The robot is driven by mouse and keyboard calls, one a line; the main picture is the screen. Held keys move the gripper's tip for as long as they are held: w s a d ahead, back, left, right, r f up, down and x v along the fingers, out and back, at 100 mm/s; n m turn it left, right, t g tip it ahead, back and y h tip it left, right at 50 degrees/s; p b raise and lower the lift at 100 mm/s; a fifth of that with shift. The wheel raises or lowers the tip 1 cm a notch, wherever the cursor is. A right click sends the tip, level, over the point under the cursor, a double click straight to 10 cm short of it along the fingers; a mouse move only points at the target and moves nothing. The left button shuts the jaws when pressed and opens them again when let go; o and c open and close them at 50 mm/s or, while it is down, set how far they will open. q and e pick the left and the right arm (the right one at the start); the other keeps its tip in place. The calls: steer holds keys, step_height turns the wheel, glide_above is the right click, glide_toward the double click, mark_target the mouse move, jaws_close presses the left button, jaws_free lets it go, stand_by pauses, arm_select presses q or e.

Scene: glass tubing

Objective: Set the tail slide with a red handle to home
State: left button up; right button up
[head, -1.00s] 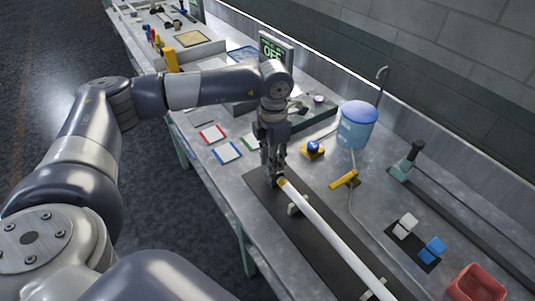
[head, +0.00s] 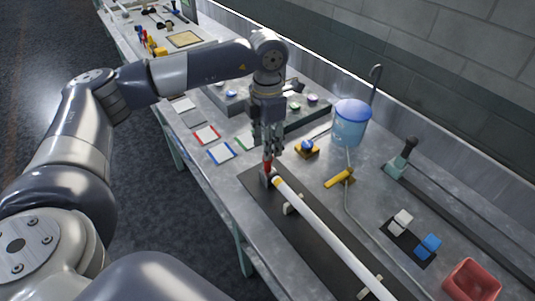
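The red handle (head: 268,167) stands upright on a small grey slide block (head: 266,180) at the far end of the dark base plate (head: 318,252). My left gripper (head: 273,153) points down just above the red handle. Its fingertips are close to the handle's top, and I cannot tell whether they touch it. The finger gap is too small to judge. My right gripper is not in view.
A blue bucket (head: 350,125) and a yellow-and-blue item (head: 306,149) stand beyond the plate. A yellow tool (head: 339,178), white and blue blocks (head: 430,245) and a red bin (head: 472,281) lie to the right. Coloured frames (head: 220,153) lie on the left.

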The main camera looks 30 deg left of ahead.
arm_select(q)
step_height(320, 180, up, 6)
steer(key=shift+s, duration=0.1)
stand_by(0.7)
